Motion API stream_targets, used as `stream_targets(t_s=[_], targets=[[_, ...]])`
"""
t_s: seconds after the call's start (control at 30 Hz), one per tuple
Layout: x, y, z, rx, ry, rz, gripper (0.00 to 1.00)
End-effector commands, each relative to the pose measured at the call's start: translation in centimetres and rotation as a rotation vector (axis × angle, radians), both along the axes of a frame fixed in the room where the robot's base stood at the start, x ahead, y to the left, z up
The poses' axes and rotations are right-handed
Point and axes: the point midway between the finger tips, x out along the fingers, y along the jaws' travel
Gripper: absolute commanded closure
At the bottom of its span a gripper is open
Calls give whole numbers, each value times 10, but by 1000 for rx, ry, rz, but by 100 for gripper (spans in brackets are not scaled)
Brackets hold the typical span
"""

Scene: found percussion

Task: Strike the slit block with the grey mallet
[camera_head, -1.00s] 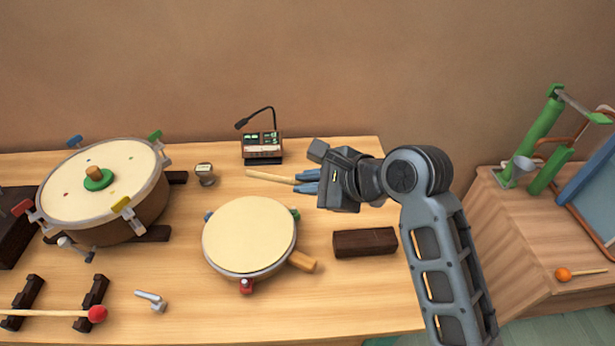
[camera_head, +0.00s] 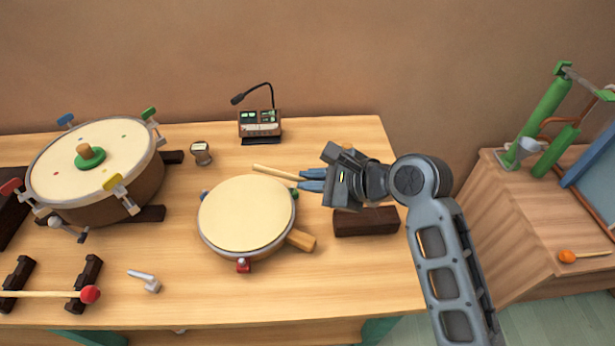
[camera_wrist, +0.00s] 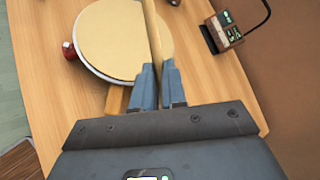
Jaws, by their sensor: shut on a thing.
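My gripper (camera_head: 312,180) is shut on a pale wooden stick (camera_head: 273,173), the handle of a mallet. The stick points left from the blue-grey fingers; no grey head shows on it. In the wrist view the gripper (camera_wrist: 158,88) holds the stick (camera_wrist: 152,35), which runs out past the top edge. The dark brown oblong block (camera_head: 366,222), which looks like the slit block, lies on the table right of the small drum. My gripper is above it in the head picture and overlaps its back edge; their height apart is unclear. No slit can be made out.
A small cream-topped drum (camera_head: 246,213) with a wooden handle lies left of the block. A large drum (camera_head: 95,165) stands at far left. A red-headed mallet (camera_head: 45,294) rests on dark stands. A box with a bent stalk (camera_head: 260,125) is at the back.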

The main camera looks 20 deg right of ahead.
Motion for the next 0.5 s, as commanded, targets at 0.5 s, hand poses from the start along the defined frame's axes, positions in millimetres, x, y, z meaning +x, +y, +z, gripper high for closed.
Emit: stream_targets(t_s=[0.5], targets=[[-2, -8, -5, 99, -24, 0, 100]])
